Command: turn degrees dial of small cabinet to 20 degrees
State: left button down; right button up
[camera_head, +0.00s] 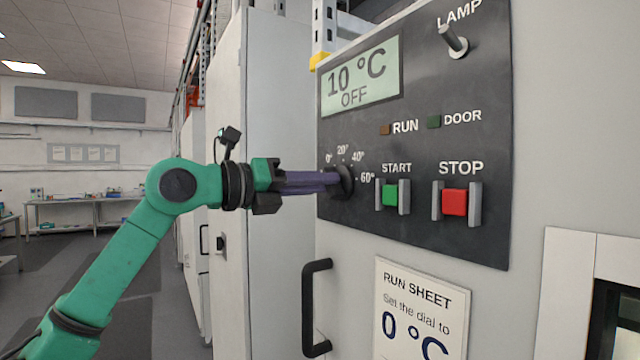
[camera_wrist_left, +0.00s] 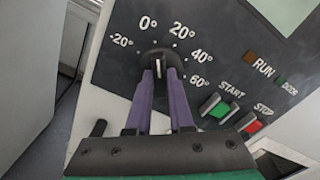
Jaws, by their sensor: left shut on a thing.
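The black degrees dial (camera_head: 346,181) sits on the dark control panel of the small cabinet. It also shows in the left wrist view (camera_wrist_left: 163,57), ringed by marks of -20°, 0°, 20°, 40° and 60°. The display (camera_head: 361,77) reads 10 °C and OFF. My left gripper (camera_head: 334,180) is shut on the dial, its purple fingers on either side of the dial's grip in the left wrist view (camera_wrist_left: 160,74). The fingers partly hide the dial in the head view. My right gripper is out of view.
The green START button (camera_head: 390,195) and red STOP button (camera_head: 455,202) sit right of the dial between raised guards. A LAMP switch (camera_head: 454,42) sticks out above. A black door handle (camera_head: 314,308) and a run sheet (camera_head: 420,312) are below.

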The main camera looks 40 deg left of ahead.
pick_arm(q)
jog(key=m, duration=0.6)
jog(key=shift+r+m, duration=0.1)
jog(key=shift+m, duration=0.3)
dwell(0.4)
jog(key=c, duration=0.8)
grip_release()
